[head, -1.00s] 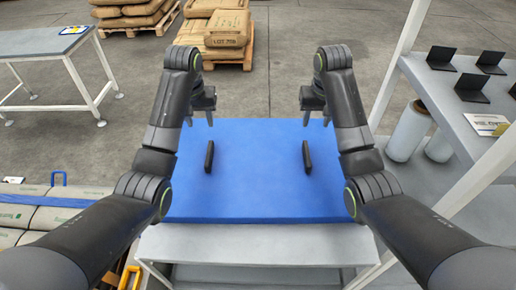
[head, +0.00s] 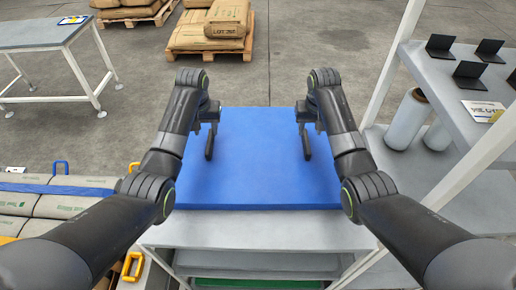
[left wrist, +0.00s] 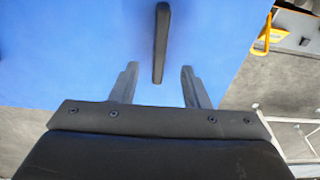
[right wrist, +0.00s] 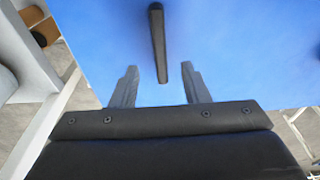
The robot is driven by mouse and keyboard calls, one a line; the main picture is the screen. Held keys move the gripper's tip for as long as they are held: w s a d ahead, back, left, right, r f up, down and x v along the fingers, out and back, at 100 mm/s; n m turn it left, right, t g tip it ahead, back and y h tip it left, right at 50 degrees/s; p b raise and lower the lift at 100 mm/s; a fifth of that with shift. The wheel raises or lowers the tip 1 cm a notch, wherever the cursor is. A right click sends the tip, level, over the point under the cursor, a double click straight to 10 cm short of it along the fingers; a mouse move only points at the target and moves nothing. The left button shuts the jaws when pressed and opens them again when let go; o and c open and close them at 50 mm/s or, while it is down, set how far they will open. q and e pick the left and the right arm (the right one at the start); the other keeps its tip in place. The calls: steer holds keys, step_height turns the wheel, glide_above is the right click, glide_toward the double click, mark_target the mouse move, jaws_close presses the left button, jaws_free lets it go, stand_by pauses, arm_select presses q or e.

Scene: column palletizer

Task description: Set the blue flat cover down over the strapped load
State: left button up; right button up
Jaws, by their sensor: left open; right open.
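The blue flat cover (head: 256,165) lies level on a grey table (head: 260,236), with two black bar handles on top. My left gripper (head: 208,126) is open over the left handle (head: 209,147). In the left wrist view the near end of this handle (left wrist: 161,45) shows between the open fingertips (left wrist: 160,80). My right gripper (head: 304,126) is open over the right handle (head: 306,146). In the right wrist view its handle (right wrist: 158,45) also lies between the fingertips (right wrist: 161,85). The strapped load (head: 60,207) of sacks with a blue strap is at the left, partly hidden by my left arm.
A white rack (head: 440,75) with black brackets and film rolls stands at the right. A grey table (head: 45,32) is at the back left. Stacked sacks (head: 210,38) stand on a pallet behind. Yellow and blue loops (head: 132,265) stick up around the load.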

mark_target(209, 141)
arm_select(q)
steer(key=f, duration=0.2)
steer(key=w+f, duration=0.1)
steer(key=f, duration=0.4)
steer(key=shift+w+f, duration=0.15)
steer(key=shift+f, duration=0.15)
arm_select(e)
steer(key=f, duration=0.2)
steer(key=w+f, duration=0.1)
steer(key=f, duration=0.4)
steer(key=shift+w+f, duration=0.15)
steer(key=shift+f, duration=0.15)
arm_select(q)
jaws_close()
arm_select(e)
jaws_close()
arm_select(q)
steer(key=shift+r, duration=0.1)
arm_select(e)
steer(key=shift+r, duration=0.1)
